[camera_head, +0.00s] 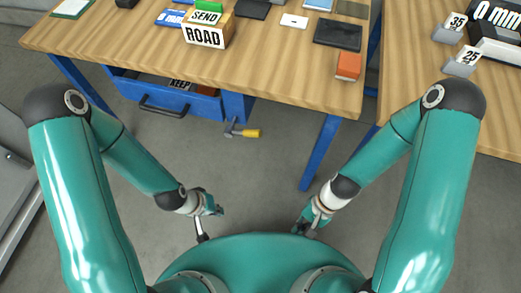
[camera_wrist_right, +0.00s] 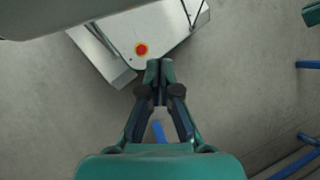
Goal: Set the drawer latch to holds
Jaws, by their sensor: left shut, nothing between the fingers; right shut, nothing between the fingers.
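The blue drawer (camera_head: 190,104) under the wooden table stands partly open, with a black handle (camera_head: 162,108) on its front. A grey lever with a yellow grip (camera_head: 250,133), which looks like the drawer latch, is beside the drawer's right end. Its grip points right. My left gripper (camera_head: 218,211) is shut and empty, near my body and well apart from the drawer and lever. My right gripper (camera_head: 302,226) is also shut and empty near my body. It shows in the right wrist view (camera_wrist_right: 158,68) with its fingertips together.
The wooden table (camera_head: 270,65) bears a ROAD block (camera_head: 206,37), a SEND block (camera_head: 206,17), a dark tray (camera_head: 338,33) and an orange block (camera_head: 348,66). A blue table leg (camera_head: 320,152) stands right of the lever. The floor (camera_head: 258,180) before the drawer is clear.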

